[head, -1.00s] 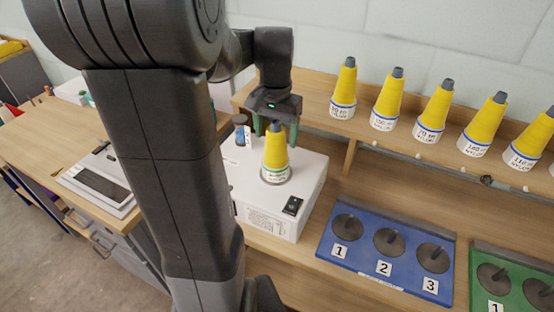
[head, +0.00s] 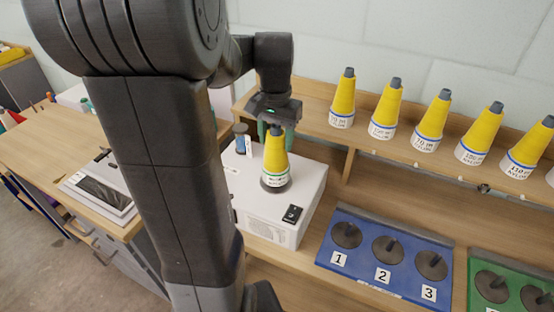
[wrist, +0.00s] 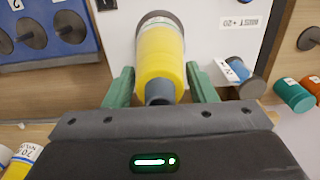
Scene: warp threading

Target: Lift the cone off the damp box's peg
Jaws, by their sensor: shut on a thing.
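The yellow cone (head: 275,158) stands upright on the top of the white damp box (head: 268,232), its white, green-lettered label band low and a dark disc round its base. The peg is hidden inside the cone. My gripper (head: 276,138) comes down from above and is shut on the cone's upper part, with one green finger on each side. In the wrist view the cone (wrist: 161,55) lies between the green fingers, its grey tip toward the gripper body. I see no clear gap between the cone's base and the disc.
A small blue spool (head: 240,140) stands on the box behind the cone. A switch (head: 292,214) sits at the box's front right. Several yellow cones (head: 386,110) line the shelf. A blue tray (head: 345,262) with numbered, empty pegs and a green tray (head: 480,268) lie right.

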